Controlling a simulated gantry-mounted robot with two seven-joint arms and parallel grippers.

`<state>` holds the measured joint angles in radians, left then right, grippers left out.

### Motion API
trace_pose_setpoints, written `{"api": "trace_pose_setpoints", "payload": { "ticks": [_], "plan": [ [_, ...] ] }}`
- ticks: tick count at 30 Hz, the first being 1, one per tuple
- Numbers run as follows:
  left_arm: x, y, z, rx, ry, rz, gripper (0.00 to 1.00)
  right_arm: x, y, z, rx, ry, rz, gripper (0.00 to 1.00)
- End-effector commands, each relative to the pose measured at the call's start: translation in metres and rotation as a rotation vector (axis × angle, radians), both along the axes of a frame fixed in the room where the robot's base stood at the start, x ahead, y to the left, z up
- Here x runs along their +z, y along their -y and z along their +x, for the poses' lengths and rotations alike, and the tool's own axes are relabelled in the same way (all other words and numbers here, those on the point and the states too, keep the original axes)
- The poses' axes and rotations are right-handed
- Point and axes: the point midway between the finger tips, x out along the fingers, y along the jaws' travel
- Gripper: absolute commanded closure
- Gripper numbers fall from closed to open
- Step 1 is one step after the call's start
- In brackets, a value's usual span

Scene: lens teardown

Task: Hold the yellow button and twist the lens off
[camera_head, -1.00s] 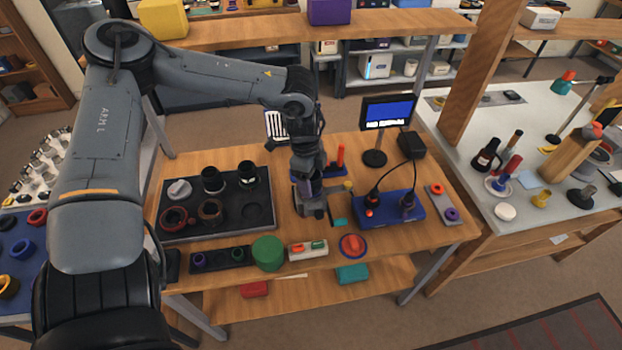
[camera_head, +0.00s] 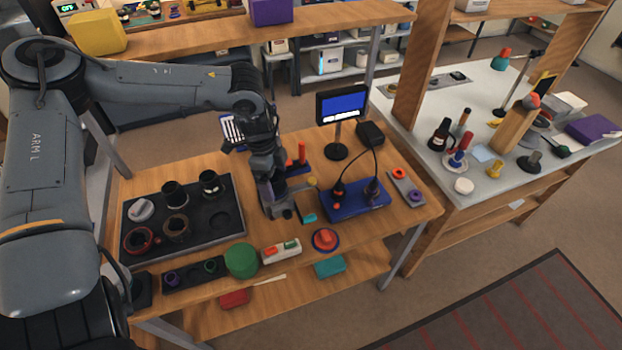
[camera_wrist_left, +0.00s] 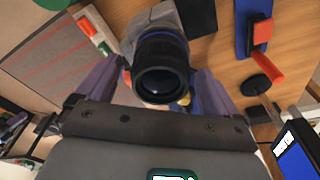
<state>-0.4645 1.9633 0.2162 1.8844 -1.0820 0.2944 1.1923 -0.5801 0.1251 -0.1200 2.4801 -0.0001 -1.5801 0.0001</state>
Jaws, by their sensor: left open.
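In the left wrist view a black lens (camera_wrist_left: 162,72) with a blue ring sits on a grey body and faces my camera. My left gripper (camera_wrist_left: 155,92) is open, with one purple-grey finger on each side of the lens; I cannot tell whether they touch it. A small yellow part (camera_wrist_left: 185,101) shows at the lens's lower right edge, mostly hidden. In the head view my left gripper (camera_head: 275,195) points down over the middle of the wooden table and hides most of the lens. A yellow knob (camera_head: 312,182) shows just right of it. My right gripper is not in view.
A black tray (camera_head: 225,238) with several lens parts lies left of the gripper. A blue stand (camera_head: 345,207) with cables and a small monitor (camera_head: 342,104) stand to the right.

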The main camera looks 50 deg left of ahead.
Motion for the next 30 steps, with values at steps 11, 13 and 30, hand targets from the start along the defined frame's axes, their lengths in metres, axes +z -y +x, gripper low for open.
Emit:
{"api": "trace_pose_setpoints", "payload": {
  "ticks": [11, 13, 30],
  "plan": [
    [0.065, -0.006, -0.004, 0.000, 0.004, 0.002, 0.06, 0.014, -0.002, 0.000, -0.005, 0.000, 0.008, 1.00],
    [0.075, -0.007, -0.005, -0.001, 0.004, 0.002, 0.06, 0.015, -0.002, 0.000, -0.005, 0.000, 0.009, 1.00],
    [0.095, -0.009, -0.007, 0.000, 0.000, 0.000, 0.06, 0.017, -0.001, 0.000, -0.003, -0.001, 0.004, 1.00]
  ]
}}
